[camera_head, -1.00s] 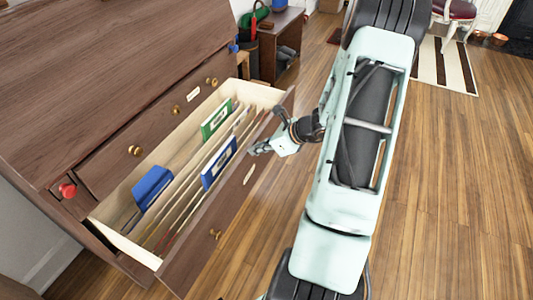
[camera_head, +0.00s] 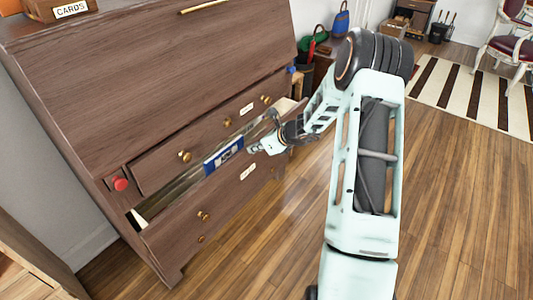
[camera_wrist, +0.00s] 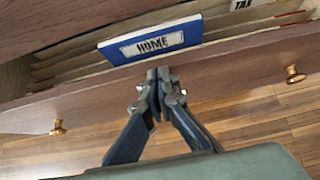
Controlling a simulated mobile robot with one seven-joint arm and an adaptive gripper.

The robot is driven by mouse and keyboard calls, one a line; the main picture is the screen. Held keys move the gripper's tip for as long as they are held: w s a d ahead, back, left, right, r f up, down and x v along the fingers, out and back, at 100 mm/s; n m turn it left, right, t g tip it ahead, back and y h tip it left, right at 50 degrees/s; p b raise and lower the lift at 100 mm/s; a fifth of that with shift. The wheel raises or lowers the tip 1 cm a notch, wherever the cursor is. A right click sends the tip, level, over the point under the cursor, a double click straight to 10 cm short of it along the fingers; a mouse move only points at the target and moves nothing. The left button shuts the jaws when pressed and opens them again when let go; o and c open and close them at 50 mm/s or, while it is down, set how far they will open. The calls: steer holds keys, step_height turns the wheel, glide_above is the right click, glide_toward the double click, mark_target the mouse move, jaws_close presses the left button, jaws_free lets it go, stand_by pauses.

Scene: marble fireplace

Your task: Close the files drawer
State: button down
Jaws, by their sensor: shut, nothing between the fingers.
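The files drawer (camera_head: 225,205) is partly open, with a narrow gap between its front and the cabinet. A blue folder labelled HOME (camera_wrist: 150,45) stands up inside it, and the folder also shows in the head view (camera_head: 223,156). My gripper (camera_head: 252,149) is shut and empty at the top edge of the drawer front, right of the blue folder. In the wrist view my shut fingertips (camera_wrist: 158,73) are by the drawer front's top edge, just below the folder. I cannot tell whether they touch it.
The wooden cabinet (camera_head: 170,75) has a closed drawer (camera_head: 210,135) above the files drawer. A red knob (camera_head: 120,184) is at its left. The wooden floor (camera_head: 450,210) in front is mostly clear.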

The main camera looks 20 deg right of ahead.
steer(key=w+a+p, duration=0.2)
steer(key=w+a, duration=0.2)
steer(key=w, duration=0.3)
steer(key=shift+a, duration=0.35)
steer(key=shift+w+r, duration=0.1)
